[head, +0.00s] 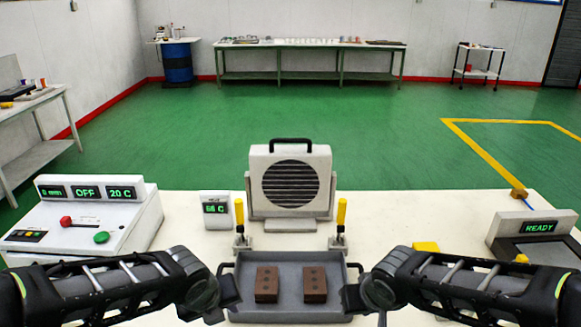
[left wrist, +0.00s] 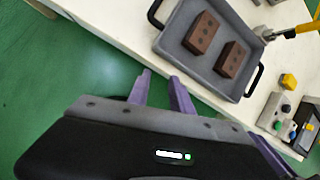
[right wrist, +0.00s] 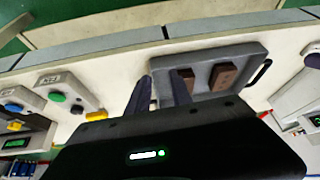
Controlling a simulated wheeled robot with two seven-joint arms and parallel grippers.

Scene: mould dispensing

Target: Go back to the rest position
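A grey tray (head: 290,314) with black end handles sits at the front of the white bench. It holds two brown blocks, left (head: 267,284) and right (head: 315,285), lying apart with small holes on top. They also show in the left wrist view (left wrist: 202,33) and the right wrist view (right wrist: 222,76). My left gripper (head: 230,288) is at the tray's left end; its purple fingers (left wrist: 159,76) are apart with nothing between them. My right gripper (head: 350,297) is at the right end; its fingers (right wrist: 160,76) are apart and empty, overlapping the tray's near end in the right wrist view.
A grilled heater (head: 291,185) stands behind the tray, with two yellow-handled clamps (head: 341,215) before it. A control box (head: 90,215) and a small display (head: 215,208) stand left. A READY unit (head: 535,235) and yellow button (head: 425,247) are right.

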